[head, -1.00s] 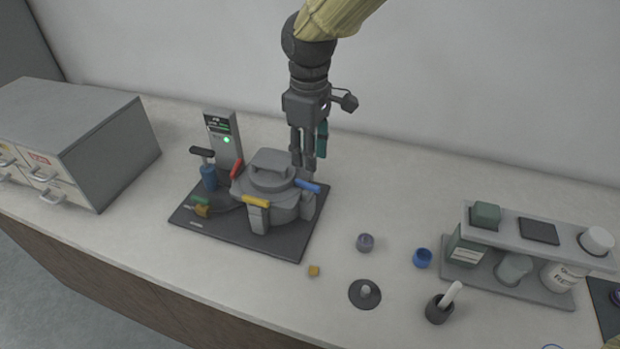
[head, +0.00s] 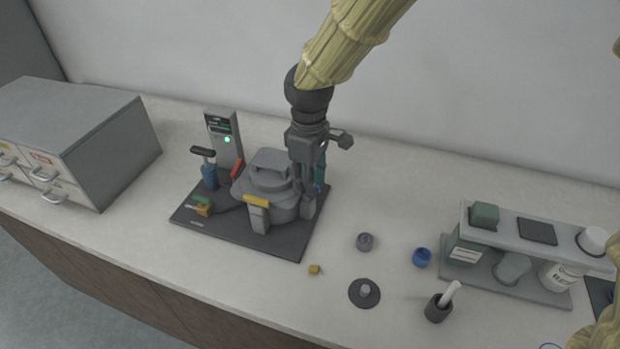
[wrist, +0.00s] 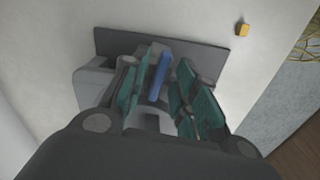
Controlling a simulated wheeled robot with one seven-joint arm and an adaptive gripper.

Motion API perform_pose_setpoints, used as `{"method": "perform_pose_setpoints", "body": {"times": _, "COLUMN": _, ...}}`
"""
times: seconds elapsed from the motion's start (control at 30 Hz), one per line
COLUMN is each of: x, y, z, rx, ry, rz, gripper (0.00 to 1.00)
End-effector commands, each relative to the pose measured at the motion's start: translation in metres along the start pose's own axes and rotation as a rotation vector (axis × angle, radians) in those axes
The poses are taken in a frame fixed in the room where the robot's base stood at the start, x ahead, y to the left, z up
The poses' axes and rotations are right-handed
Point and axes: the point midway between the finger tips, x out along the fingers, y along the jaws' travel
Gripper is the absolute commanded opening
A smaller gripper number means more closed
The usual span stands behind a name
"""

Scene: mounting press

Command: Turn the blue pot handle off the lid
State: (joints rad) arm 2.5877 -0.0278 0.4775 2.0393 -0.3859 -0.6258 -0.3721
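The blue pot handle (wrist: 159,76) shows in the wrist view between the two green-padded fingers of my gripper (wrist: 160,95), with gaps at both sides. My gripper is open around it, seemingly not touching it. In the head view my gripper (head: 312,190) points down at the right side of the grey pot and hides nearly all of the blue handle. The pot's lid (head: 268,172) sits on the pot body (head: 283,206). A red handle (head: 237,170) and a yellow handle (head: 256,201) are also on the pot.
The pot stands on a dark base plate (head: 235,234) with a control post (head: 224,140) and a blue-bodied lever (head: 209,175). A grey drawer cabinet (head: 110,150) is at left, a rack (head: 510,284) at right. Small cups and a yellow cube (head: 314,269) lie in front.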

Motion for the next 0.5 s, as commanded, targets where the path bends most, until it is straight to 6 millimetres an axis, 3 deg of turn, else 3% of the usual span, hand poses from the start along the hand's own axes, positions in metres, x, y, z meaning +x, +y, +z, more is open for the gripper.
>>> {"method": "perform_pose_setpoints", "body": {"times": 0.03, "x": -0.0001, "y": 0.0, "z": 0.0001, "rx": 0.0, "ry": 0.0, "rz": 0.0, "gripper": 0.16}}
{"method": "perform_pose_setpoints", "body": {"times": 0.13, "x": -0.0001, "y": 0.0, "z": 0.0001, "rx": 0.0, "ry": 0.0, "rz": 0.0, "gripper": 0.0}}
{"method": "perform_pose_setpoints", "body": {"times": 0.5, "x": -0.0017, "y": 0.0, "z": 0.0, "rx": -0.024, "ry": 0.0, "rz": -0.001, "gripper": 0.0}}
